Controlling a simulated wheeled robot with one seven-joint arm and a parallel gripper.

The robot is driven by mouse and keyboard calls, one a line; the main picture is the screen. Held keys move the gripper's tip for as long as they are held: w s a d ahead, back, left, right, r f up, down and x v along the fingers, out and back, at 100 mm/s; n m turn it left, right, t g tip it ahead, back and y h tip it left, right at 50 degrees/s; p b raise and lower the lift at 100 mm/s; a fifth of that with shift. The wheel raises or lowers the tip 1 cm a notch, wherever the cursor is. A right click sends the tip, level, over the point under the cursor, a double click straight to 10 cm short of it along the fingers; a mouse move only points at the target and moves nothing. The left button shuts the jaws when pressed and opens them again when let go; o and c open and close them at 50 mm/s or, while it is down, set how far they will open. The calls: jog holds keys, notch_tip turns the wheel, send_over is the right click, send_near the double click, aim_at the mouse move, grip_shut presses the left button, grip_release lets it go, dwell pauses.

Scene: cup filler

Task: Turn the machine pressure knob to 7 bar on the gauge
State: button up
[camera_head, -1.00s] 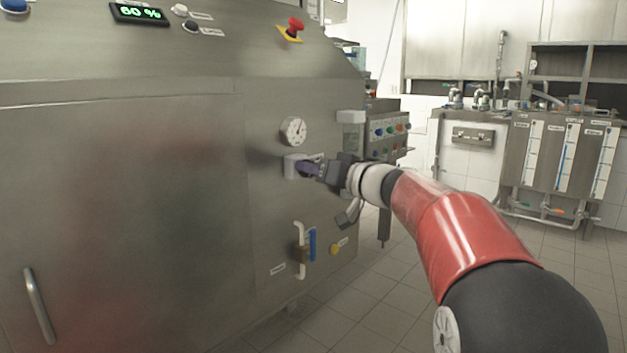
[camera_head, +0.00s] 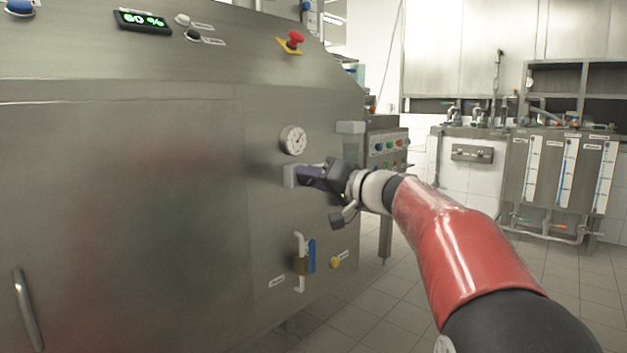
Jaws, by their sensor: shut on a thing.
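The pressure gauge (camera_head: 293,140) is a round white dial on the steel front of the machine (camera_head: 180,190). Its needle seems to point to the upper right, but the numbers are too small to read. Below the gauge is a light square mount (camera_head: 290,176), where the pressure knob sits. The fingers and the gripper body hide the knob itself.
A blue-handled valve on a pipe (camera_head: 311,256) and a yellow knob (camera_head: 335,262) are below my gripper. A red emergency button (camera_head: 295,38) and a display reading 60 % (camera_head: 143,21) are above. A grey box (camera_head: 350,127) juts out near the machine's right edge.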

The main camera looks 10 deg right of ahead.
jog(key=o, duration=1)
jog(key=shift+c, duration=0.2)
jog(key=v, duration=0.8)
jog(key=shift+b, duration=0.35)
